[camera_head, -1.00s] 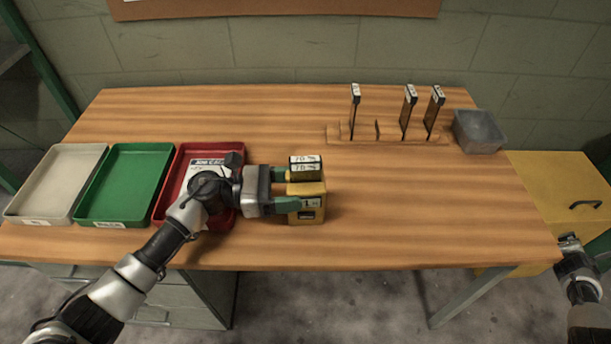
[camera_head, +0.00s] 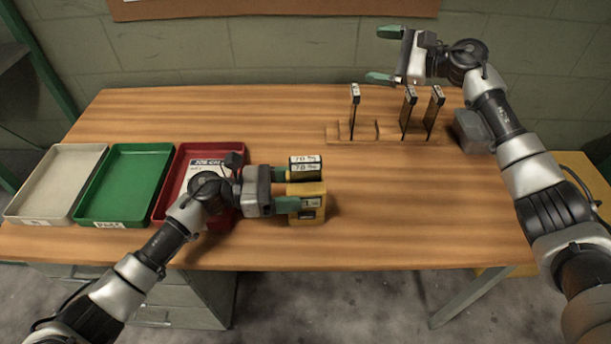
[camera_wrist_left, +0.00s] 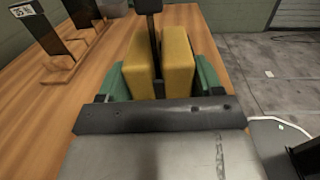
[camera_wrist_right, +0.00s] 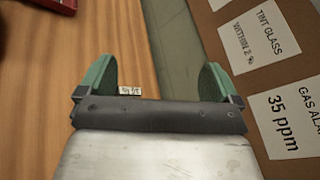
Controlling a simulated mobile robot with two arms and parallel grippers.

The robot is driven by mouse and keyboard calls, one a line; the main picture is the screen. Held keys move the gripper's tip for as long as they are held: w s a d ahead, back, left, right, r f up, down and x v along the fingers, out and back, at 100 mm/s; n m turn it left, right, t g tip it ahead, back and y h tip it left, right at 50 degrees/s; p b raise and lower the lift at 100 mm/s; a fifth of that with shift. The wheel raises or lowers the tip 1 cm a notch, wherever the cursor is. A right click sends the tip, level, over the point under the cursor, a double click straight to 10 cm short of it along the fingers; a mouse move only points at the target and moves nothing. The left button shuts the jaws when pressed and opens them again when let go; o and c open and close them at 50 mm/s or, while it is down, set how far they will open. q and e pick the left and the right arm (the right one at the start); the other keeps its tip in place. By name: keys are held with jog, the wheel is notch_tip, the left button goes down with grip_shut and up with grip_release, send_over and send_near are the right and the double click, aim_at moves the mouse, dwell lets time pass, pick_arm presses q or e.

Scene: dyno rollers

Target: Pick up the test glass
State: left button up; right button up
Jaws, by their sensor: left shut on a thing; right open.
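Thin dark glass panes with labelled caps stand upright in a wooden rack (camera_head: 385,141) at the back: one pane (camera_head: 353,116) at its left, two (camera_head: 406,115) (camera_head: 432,114) at its right. My right gripper (camera_head: 384,55) is open and empty above and behind the rack; a small white label shows between its fingers in the right wrist view (camera_wrist_right: 157,75). My left gripper (camera_head: 287,190) is shut on a yellow two-part meter (camera_head: 307,206) on the table. A dark capped piece (camera_wrist_left: 155,45), like a pane edge-on, stands between its halves; labels reading 70 % top it.
A grey tray (camera_head: 22,212), a green tray (camera_head: 108,215) and a red tray (camera_head: 160,208) lie at the left. A grey metal bin (camera_head: 468,134) is right of the rack, partly behind my right arm. The table's middle and front right are clear. The wall stands close behind.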

jog(key=s+a+r+n+g+h, duration=0.25)
jog(key=s+a+n+g, duration=0.5)
jog(key=a, duration=0.45)
jog(key=n+h, duration=0.8)
jog(key=h, duration=0.3)
send_over(305, 159)
jog(key=shift+w+a+f, duration=0.1)
jog(key=shift+a+f, duration=0.15)
jog(key=shift+f, duration=0.3)
jog(key=shift+w+a+f, duration=0.1)
jog(key=shift+a+f, duration=0.1)
jog(key=shift+f, duration=0.35)
jog(key=shift+s+d+f+h, duration=0.1)
jog(key=shift+s+h, duration=0.15)
jog(key=shift+h, duration=0.1)
notch_tip(305, 159, down, 7)
jog(key=shift+d+r, duration=0.1)
jog(key=shift+r, duration=0.1)
jog(key=shift+w+d+f, duration=0.1)
jog(key=shift+d+f, duration=0.05)
jog(key=shift+f, duration=1.2)
jog(key=shift+d+f, duration=0.15)
jog(key=shift+f, duration=1.15)
jog(key=c, duration=1)
pick_arm(q)
jog(key=o, duration=0.8)
jog(key=shift+o, duration=0.2)
pick_arm(e)
notch_tip(305, 159, up, 18)
jog(key=shift+c, duration=0.2)
